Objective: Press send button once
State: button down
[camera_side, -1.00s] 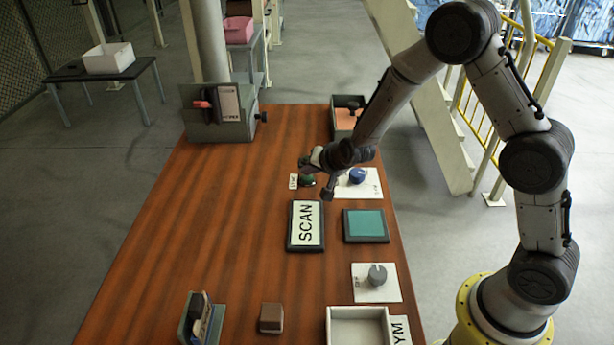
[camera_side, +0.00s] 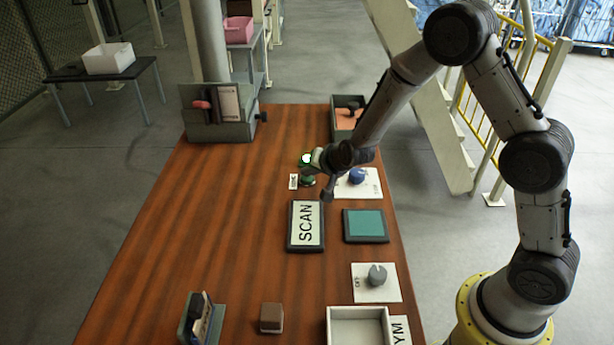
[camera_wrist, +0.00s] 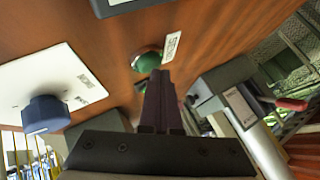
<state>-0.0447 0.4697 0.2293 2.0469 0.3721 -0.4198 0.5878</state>
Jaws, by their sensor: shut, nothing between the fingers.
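The green button (camera_side: 308,182) sits on the wooden table beside a small white label (camera_side: 293,182), whose word is too small to read in the side view. In the wrist view the green button (camera_wrist: 148,61) shows just beyond my fingertips, with its label (camera_wrist: 172,46) beside it. My gripper (camera_side: 311,172) is shut and empty, right at the button; its fingers (camera_wrist: 160,74) overlap the button's near edge in the wrist view. I cannot tell whether they touch. A bright white-green light (camera_side: 306,158) glows just behind my gripper.
A blue knob (camera_side: 357,175) on a white plate stands close to the right of my gripper. A SCAN panel (camera_side: 306,225) and a teal pad (camera_side: 365,225) lie nearer. A box with a red handle (camera_side: 202,104) stands at the far left. The table's left middle is clear.

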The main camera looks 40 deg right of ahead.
jog(key=shift+r, duration=0.75)
jog(key=shift+r, duration=0.1)
jog(key=shift+r, duration=2.4)
notch_tip(320, 180, up, 15)
jog(key=t, duration=0.3)
send_over(309, 180)
jog(key=s, duration=0.3)
jog(key=s+a+r+n+y, duration=0.2)
jog(key=s+r+n, duration=0.3)
jog(key=s, duration=0.5)
jog(key=s+f+n+g, duration=0.3)
jog(key=s, duration=0.8)
jog(key=s+d+f+n+g, duration=0.1)
jog(key=s+f+n+g, duration=0.1)
jog(key=s, duration=0.9)
notch_tip(309, 180, down, 2)
jog(key=shift+s+f+n+g+h, duration=0.1)
jog(key=shift+s+n+g+h, duration=0.25)
jog(key=shift+g, duration=0.35)
